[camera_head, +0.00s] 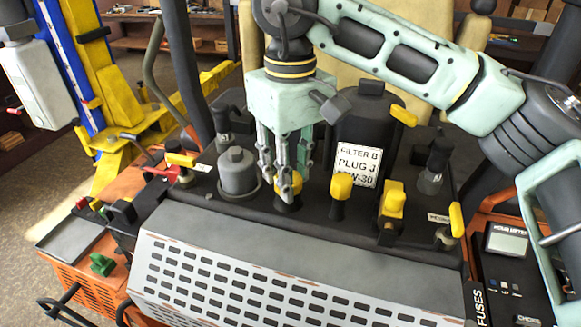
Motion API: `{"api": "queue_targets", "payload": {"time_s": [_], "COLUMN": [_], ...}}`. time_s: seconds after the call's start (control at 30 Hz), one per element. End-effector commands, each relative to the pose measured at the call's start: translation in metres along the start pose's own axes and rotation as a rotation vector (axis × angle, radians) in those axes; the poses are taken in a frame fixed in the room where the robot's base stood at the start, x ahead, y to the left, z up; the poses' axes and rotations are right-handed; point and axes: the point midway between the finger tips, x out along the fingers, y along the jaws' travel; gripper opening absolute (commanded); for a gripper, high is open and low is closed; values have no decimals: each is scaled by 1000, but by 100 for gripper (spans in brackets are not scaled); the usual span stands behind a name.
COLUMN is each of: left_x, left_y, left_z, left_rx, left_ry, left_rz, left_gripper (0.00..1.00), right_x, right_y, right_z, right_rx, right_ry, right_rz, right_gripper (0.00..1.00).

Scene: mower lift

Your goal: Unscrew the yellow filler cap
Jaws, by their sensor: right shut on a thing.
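My right gripper (286,190) reaches down from the upper middle on its pale green arm. Its fingers are shut on a yellow cap (292,204) on the black engine deck, and they hide part of it. The cap appears seated on the deck; I cannot tell whether it has turned. A second yellow cap on a dark neck (341,187) stands just right of it, and a yellow block-like fitting (392,201) farther right. My left gripper is not in view.
A dark canister with a white label (357,166) stands close behind the gripper. A grey capped cylinder (238,172) is just left. A perforated grey cover (270,270) lies in front. An hour meter (507,243) is at right, a yellow lift post (90,70) at left.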

Motion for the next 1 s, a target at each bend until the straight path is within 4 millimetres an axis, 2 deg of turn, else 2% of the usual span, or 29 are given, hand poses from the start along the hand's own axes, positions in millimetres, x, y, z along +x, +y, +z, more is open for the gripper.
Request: {"api": "queue_targets", "payload": {"time_s": [0.13, 0.43, 0.77, 0.8, 1.0], "left_x": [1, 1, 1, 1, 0], "left_y": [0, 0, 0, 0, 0], "left_z": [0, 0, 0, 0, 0], "left_rx": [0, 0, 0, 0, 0], "left_ry": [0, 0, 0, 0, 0], "left_rz": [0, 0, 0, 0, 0], "left_gripper": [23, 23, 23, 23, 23], "right_x": [4, 4, 4, 4, 2], "right_y": [-2, -3, -3, -3, -2], "right_z": [2, 0, 0, 0, -1], "right_rx": [-108, -501, -556, -555, -551], "right_ry": [-13, -12, -12, -12, -7], "right_rz": [-3, -6, -5, -5, -3], "right_gripper": [0, 0, 0, 31, 48]}}
